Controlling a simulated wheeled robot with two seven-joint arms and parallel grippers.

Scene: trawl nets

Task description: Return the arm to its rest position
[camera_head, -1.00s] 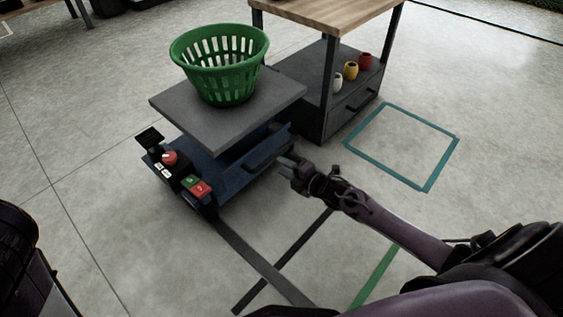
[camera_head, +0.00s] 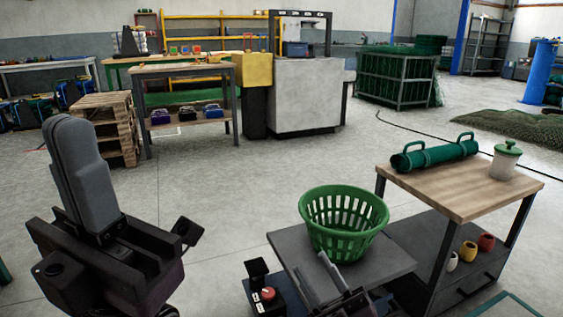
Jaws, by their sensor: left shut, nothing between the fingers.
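My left gripper (camera_head: 78,150) is large at the left of the head view, raised with its fingers pointing up. Its grey fingers are pressed together with nothing between them. My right gripper (camera_head: 313,270) is low at the centre, in front of the grey-topped cart (camera_head: 392,258). Its two fingers stand apart with no object seen between them; its arm is mostly cut off by the lower edge. A green slotted basket (camera_head: 343,222) sits upright on the cart, just behind my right gripper. I cannot tell whether that gripper touches the cart.
A wooden-topped table (camera_head: 455,188) stands right of the cart, holding a green cylinder (camera_head: 435,155) and a lidded jar (camera_head: 504,160). Small cups sit on its lower shelf. Stacked pallets (camera_head: 118,130) and a workbench (camera_head: 182,70) are behind. Open floor (camera_head: 235,185) lies between.

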